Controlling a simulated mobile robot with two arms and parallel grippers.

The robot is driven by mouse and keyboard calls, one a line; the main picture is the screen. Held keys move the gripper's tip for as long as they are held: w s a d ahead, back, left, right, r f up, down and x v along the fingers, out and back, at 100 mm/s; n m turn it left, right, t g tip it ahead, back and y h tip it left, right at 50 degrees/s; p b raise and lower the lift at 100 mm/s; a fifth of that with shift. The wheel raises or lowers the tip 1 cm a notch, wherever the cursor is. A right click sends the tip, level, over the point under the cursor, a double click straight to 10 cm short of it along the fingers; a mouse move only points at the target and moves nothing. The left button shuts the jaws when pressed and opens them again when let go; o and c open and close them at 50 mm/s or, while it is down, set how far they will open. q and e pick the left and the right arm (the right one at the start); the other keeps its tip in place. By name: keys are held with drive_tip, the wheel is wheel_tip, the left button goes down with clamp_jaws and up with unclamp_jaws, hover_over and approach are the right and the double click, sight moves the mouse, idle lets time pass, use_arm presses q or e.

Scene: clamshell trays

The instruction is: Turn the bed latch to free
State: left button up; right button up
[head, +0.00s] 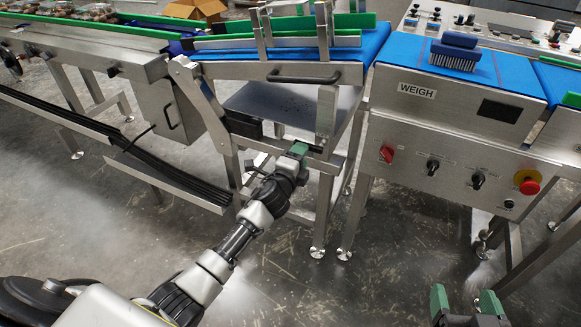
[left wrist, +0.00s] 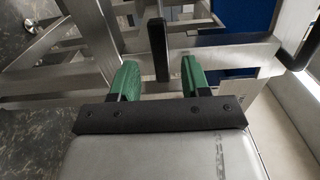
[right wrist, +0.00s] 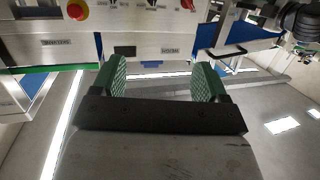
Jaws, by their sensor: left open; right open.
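My left gripper (head: 302,149) reaches under the tilted blue-belt conveyor bed (head: 340,52), beside its steel frame legs. In the left wrist view its two green fingers (left wrist: 157,78) are apart, and a black upright lever (left wrist: 157,45) stands between them. The lever looks like the bed latch; I see no contact with either finger. In the head view the lever is hidden or too small to make out at the gripper. My right gripper (head: 466,303) is open and empty low at the right, in front of the weigh station; its fingers also show in the right wrist view (right wrist: 162,80).
A dark bar handle (head: 303,77) is on the bed's front. The weigh cabinet (head: 455,130) with knobs and a red stop button (head: 529,183) stands to the right. A brush (head: 455,50) lies on its blue top. Bare floor is open in front.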

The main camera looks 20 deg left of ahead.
use_arm(q)
drive_tip(key=s+p, duration=0.1)
drive_tip(key=s, duration=0.5)
drive_tip(key=shift+s, duration=0.4)
use_arm(e)
drive_tip(key=s+f+g, duration=0.1)
drive_tip(key=d+f+g+h, duration=0.1)
drive_tip(key=f, duration=0.1)
drive_tip(key=s+f+g, duration=0.1)
drive_tip(key=g, duration=0.1)
drive_tip(key=shift+s+d+f, duration=0.15)
drive_tip(key=shift+s+d, duration=0.1)
drive_tip(key=shift+s, duration=0.1)
use_arm(q)
drive_tip(key=shift+a, duration=0.1)
